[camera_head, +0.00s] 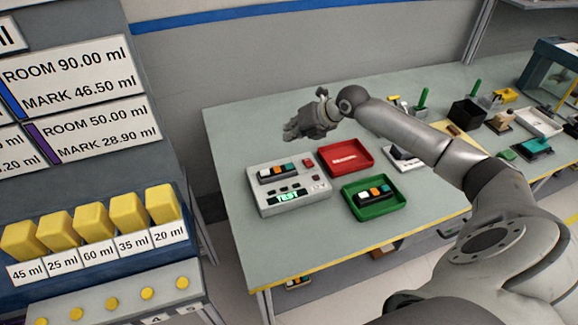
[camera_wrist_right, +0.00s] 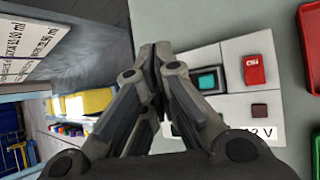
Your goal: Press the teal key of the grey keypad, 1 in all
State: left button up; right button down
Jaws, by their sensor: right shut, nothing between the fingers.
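The grey keypad (camera_head: 262,200) is a box on the near left part of the table, with a lit TEST display. A black block of coloured keys is set in its top, and the teal key (camera_head: 290,166) is at the block's right end. In the right wrist view the teal key (camera_wrist_right: 207,80) shows in a dark surround, just right of my fingers. My right gripper (camera_head: 291,132) is shut and empty, above the table near the keypad's back edge. Its fingertips (camera_wrist_right: 161,50) are together, apart from the teal key in the picture. The fingers hide the keypad's left part in the wrist view.
A red switch (camera_wrist_right: 257,69) and a small brown button (camera_wrist_right: 259,110) share the keypad's top. A red tray (camera_head: 359,168) and a green tray (camera_head: 362,214) holding another key block stand to its right. A dispenser with yellow blocks (camera_head: 92,222) stands at left.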

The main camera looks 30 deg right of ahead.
aim_at(291, 163)
notch_tip(291, 163, down, 8)
jog(key=b, duration=0.5)
dwell(1.2)
jog(key=shift+f+b, duration=0.4)
jog(key=shift+b, duration=0.05)
jog(key=shift+f+b, duration=0.45)
jog(key=shift+f, duration=0.1)
dwell(0.5)
jog(key=shift+r, duration=0.1)
jog(key=shift+r+p, duration=0.5)
jog(key=shift+r, duration=0.35)
